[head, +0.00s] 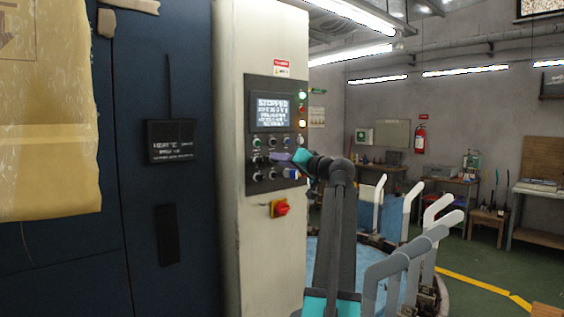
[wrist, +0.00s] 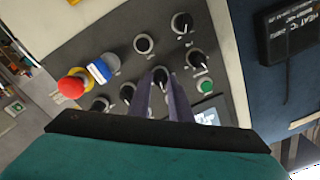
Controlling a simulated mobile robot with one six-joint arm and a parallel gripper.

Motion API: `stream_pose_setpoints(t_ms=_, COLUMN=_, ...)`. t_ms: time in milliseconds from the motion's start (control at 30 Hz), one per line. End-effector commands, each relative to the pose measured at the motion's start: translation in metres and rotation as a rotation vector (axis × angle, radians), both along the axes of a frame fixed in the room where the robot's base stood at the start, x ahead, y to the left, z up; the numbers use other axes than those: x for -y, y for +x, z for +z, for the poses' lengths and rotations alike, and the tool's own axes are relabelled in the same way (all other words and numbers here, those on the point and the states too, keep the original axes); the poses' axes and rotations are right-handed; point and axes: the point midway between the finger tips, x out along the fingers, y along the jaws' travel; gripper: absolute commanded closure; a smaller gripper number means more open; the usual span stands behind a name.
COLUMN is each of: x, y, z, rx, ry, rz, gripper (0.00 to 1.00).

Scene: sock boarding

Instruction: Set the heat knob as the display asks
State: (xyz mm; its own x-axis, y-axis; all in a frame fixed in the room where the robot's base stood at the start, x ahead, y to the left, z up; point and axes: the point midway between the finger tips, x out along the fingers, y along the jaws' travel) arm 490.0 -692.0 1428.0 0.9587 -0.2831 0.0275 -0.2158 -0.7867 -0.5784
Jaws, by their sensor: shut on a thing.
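The control panel (head: 260,182) on the cream cabinet carries several black knobs. My gripper (head: 282,157) is at the middle of this panel. In the wrist view my gripper (wrist: 161,80) has its two purple-grey fingers shut on a black knob (wrist: 160,74) with a pale rim. The fingers partly cover it, and its pointer cannot be read. The lit display (head: 271,112) above the knobs reads "STOPPED" and "REMOVE"; the lines below are too small to read. A dark box marked "HEAT °C" (head: 172,141) is on the blue wall; its smaller text is unclear.
Other knobs (wrist: 144,44) sit close around the held one. A blue switch (wrist: 102,69) and a red button (wrist: 73,86) on yellow are beside them. A red switch (head: 281,208) is below the panel. White rails (head: 430,215) stand to the right.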

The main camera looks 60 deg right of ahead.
Motion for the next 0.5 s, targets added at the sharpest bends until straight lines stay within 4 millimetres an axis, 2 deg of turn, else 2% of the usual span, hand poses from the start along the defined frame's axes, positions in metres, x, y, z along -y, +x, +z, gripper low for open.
stream_pose_setpoints(t_ms=500, x=-0.0001, y=-0.0002, z=0.0014, rx=0.153, ry=0.453, rz=-0.001, gripper=1.0)
